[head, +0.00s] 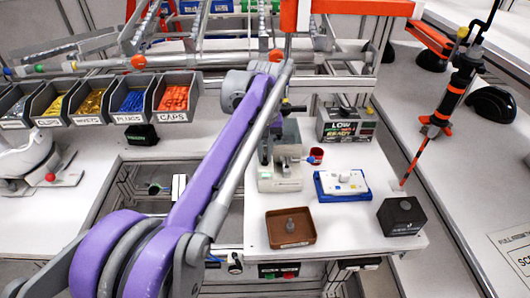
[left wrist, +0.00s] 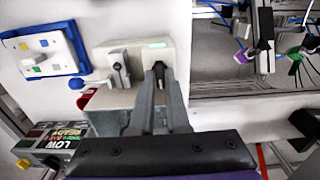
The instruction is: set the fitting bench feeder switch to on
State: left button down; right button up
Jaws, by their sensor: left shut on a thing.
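A grey bench machine (head: 280,178) stands on the white fitting bench, and it fills the middle of the left wrist view (left wrist: 106,100). A green lit patch (left wrist: 157,44) shows on its pale face. My left gripper (left wrist: 158,68) is shut at this face, just below the green patch, on a small dark part that looks like the feeder switch. The fingers hide most of that part, so its setting cannot be read. In the head view my purple left arm reaches across to the machine's top. My right gripper is in neither view.
A blue tray with a white plate (head: 342,185), a brown tray (head: 290,228), a black box (head: 401,215) and a LOW/READY display box (head: 346,125) stand around the machine. A blue-ball lever (left wrist: 76,84) sits beside the fingers. Parts bins (head: 132,98) line the left.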

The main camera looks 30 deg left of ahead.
aim_at(265, 158)
pick_arm(q)
jog(key=c, duration=0.9)
grip_release()
jog(key=shift+r, duration=0.15)
notch_tip(265, 158, up, 11)
jog(key=p, duration=0.1)
jog(key=shift+f, duration=0.2)
